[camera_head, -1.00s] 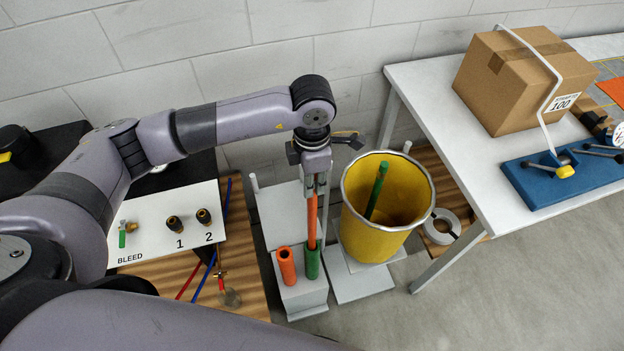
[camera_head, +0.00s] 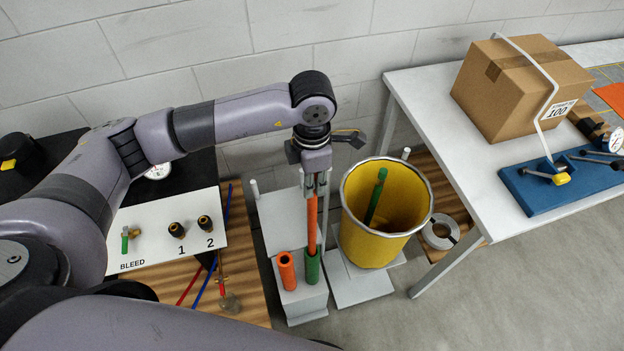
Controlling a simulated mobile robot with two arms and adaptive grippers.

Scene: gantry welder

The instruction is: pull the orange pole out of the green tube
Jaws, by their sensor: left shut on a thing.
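The orange pole (camera_head: 312,218) stands upright with its lower end in the green tube (camera_head: 312,267). The green tube stands on a light grey stand, beside a shorter orange tube (camera_head: 287,270). My left gripper (camera_head: 314,186) points down above the green tube and is shut on the upper part of the orange pole. The pole's lower end is hidden inside the tube. My right gripper is not in view.
A yellow bin (camera_head: 372,245) with a green pole (camera_head: 376,196) leaning in it stands close to the right. A white panel (camera_head: 150,245) with fittings lies to the left. A white table (camera_head: 440,130) with a cardboard box (camera_head: 515,95) is at the right.

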